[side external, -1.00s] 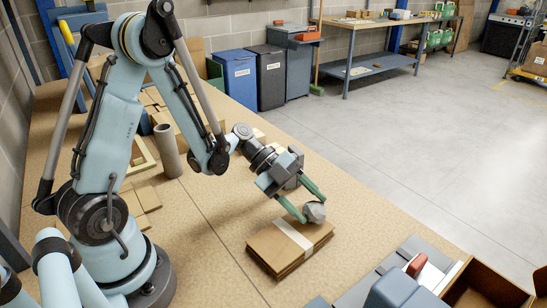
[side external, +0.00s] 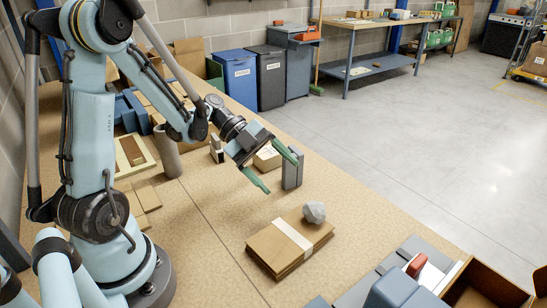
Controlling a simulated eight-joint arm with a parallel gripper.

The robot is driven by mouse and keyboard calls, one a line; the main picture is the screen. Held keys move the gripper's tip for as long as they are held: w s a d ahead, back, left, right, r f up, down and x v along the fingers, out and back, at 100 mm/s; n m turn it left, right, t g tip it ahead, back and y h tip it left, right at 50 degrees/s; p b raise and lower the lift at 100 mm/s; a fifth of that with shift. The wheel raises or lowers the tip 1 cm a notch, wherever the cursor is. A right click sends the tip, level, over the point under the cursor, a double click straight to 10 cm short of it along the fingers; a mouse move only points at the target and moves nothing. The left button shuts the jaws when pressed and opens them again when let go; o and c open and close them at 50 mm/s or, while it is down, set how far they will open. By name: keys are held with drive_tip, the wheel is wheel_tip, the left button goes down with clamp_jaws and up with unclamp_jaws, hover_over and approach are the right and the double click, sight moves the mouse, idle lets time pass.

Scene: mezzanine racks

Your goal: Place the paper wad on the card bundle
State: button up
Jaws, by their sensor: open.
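My gripper (side external: 280,172), with green fingers, is open and empty. It is above and behind the bundle in the picture, clear of the wad.
A grey upright block (side external: 292,170) stands close by my gripper's right finger. A cardboard tube (side external: 167,150) and a small box (side external: 267,157) stand farther back. An open brown box (side external: 485,288) and grey cases are at the lower right.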

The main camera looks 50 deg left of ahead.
drive_tip(key=s+r+n+t+y, duration=0.1)
drive_tip(key=n+y, duration=0.4)
drive_tip(key=n, duration=0.5)
drive_tip(key=s+d+r+n+t+y, duration=0.1)
drive_tip(key=s+r+n+t+y, duration=0.1)
drive_tip(key=n+y, duration=0.4)
drive_tip(key=s+r+n, duration=0.1)
drive_tip(key=n, duration=0.4)
drive_tip(key=shift+s+d+r+n, duration=0.15)
drive_tip(key=shift+d+r+n, duration=0.05)
drive_tip(key=shift+d+n, duration=0.1)
